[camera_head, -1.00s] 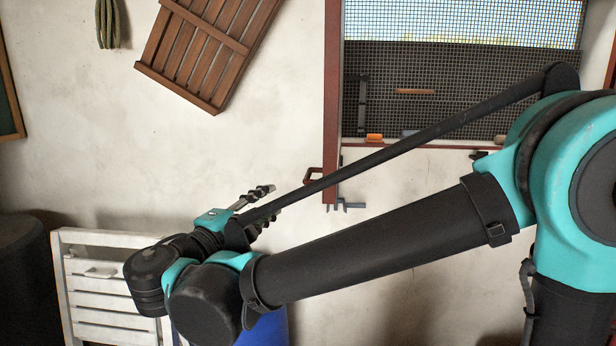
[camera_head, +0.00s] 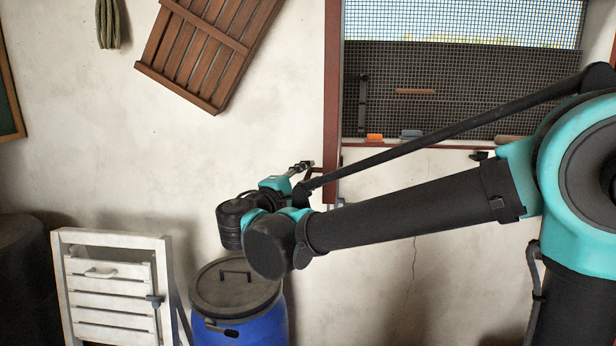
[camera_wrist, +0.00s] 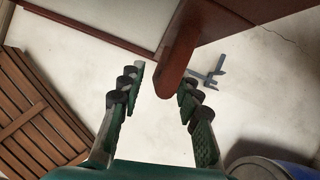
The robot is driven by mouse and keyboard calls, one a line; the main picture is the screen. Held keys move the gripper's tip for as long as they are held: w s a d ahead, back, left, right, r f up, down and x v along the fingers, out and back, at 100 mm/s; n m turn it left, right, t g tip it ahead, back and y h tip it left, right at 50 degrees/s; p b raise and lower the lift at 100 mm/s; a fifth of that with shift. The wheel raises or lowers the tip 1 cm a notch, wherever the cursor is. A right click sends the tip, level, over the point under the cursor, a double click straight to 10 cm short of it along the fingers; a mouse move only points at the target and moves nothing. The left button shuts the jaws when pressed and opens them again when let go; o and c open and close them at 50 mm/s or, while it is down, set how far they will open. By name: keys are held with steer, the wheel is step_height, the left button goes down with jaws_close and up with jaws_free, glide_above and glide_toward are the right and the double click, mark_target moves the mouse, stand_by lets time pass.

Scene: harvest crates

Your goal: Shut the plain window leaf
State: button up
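The plain window leaf (camera_head: 332,90) stands swung open at the window's left side. In the head view it shows almost edge-on as a red-brown upright. In the wrist view its pale panel (camera_wrist: 105,12) and red-brown frame (camera_wrist: 85,31) fill the top.
The meshed window opening (camera_head: 450,90) has small objects on its sill, including an orange block (camera_head: 374,137). A grey metal catch (camera_wrist: 207,77) is near the handle. Below are a lidded blue barrel (camera_head: 262,325) and a white slatted gate (camera_head: 75,290). A brown slatted panel (camera_head: 205,50) hangs at left.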

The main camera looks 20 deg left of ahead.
steer(key=shift+w, duration=0.25)
jaws_close()
stand_by(0.3)
